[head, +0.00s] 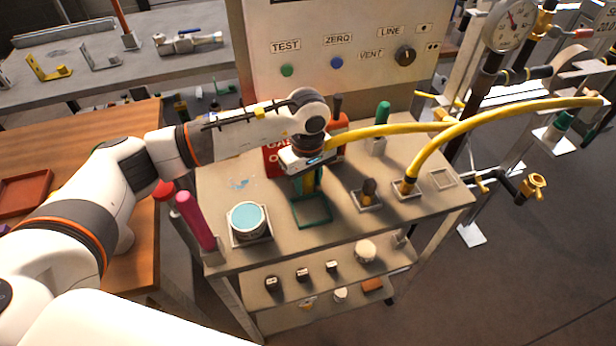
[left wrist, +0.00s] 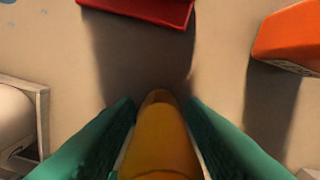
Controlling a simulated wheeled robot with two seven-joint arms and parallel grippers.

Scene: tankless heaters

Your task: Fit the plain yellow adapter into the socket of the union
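My left gripper (head: 311,185) points down over the cart top, just behind a green square outline. Its green fingers press on both sides of a yellow adapter (left wrist: 160,138), seen between them in the left wrist view. In the head view the adapter is mostly hidden by the gripper and wrist. A brass-yellow fitting (head: 535,186) on a pipe stands at the right; I cannot tell whether it is the union. No socket shows clearly. My right gripper is not in view.
Two yellow hoses (head: 480,118) arch over the cart's right side. A can with blue contents (head: 248,220), a pink cylinder (head: 196,222), a dark-handled piece (head: 368,190) and a red sign (head: 270,162) crowd the cart top. The green square outline (head: 311,210) is empty.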

